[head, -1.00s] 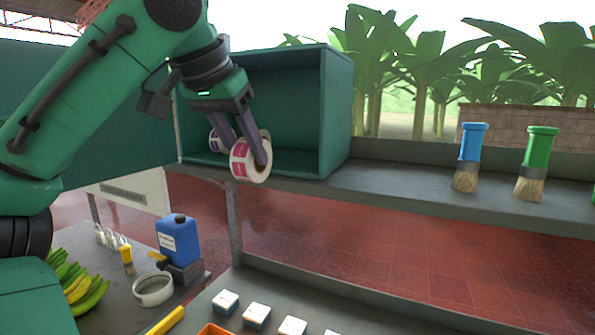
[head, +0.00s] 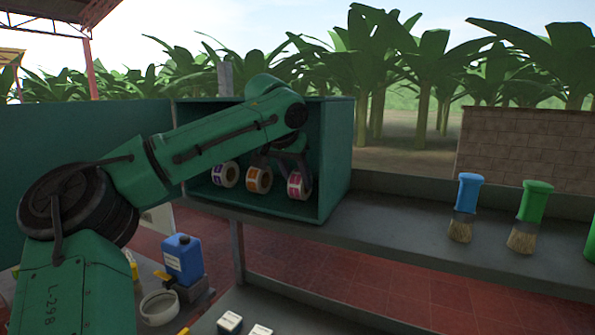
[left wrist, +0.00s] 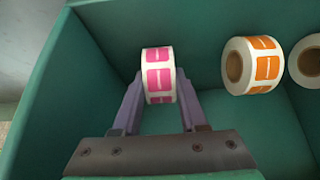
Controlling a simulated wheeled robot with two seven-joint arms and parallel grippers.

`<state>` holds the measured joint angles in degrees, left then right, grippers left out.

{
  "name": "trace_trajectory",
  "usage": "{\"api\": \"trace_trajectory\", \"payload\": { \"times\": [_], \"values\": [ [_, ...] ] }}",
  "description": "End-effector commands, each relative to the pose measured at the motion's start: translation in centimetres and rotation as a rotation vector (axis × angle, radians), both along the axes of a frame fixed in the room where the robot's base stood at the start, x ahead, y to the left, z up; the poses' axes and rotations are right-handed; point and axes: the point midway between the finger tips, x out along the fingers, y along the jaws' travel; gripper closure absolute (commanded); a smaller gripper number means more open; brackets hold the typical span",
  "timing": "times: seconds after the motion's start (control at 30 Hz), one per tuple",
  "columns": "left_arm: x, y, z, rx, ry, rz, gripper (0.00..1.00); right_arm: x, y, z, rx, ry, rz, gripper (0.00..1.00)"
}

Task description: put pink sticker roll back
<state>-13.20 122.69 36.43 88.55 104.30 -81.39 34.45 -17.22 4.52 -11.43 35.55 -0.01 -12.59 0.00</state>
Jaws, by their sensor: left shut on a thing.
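The pink sticker roll (head: 299,185) is inside the green open-fronted box (head: 337,160), near its right side. In the left wrist view the pink roll (left wrist: 158,76) sits between the two fingers of my left gripper (left wrist: 158,92), which is shut on it. The left gripper (head: 290,165) reaches into the box in the head view, with its forearm across the box's top. Whether the roll touches the box floor cannot be told. My right gripper is not in view.
An orange roll (head: 258,180) and a purple roll (head: 225,174) stand left of the pink one in the box. A blue brush (head: 466,195) and a green brush (head: 535,203) are on the shelf (head: 400,210) to the right. A blue jug (head: 182,258) stands below left.

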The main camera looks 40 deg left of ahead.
Motion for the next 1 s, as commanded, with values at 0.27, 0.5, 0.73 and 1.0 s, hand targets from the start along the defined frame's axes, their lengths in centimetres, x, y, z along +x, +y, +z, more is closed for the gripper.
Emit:
{"api": "trace_trajectory", "payload": {
  "times": [0.27, 0.5, 0.73, 1.0],
  "values": [
    [0.0, 0.0, -0.2, 0.0, 0.0, 0.0, 0.28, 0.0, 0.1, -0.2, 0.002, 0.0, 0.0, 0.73],
    [-0.1, 0.0, -0.2, 0.0, 0.0, 0.0, 0.28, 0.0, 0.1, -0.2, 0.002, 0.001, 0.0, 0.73],
    [-0.7, -0.3, 1.1, 0.0, -0.003, -0.001, 0.28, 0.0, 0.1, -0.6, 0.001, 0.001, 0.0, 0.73],
    [-4.6, -1.6, 3.5, -0.001, -0.005, -0.004, 0.28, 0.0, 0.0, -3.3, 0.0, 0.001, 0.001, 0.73]
  ]
}}
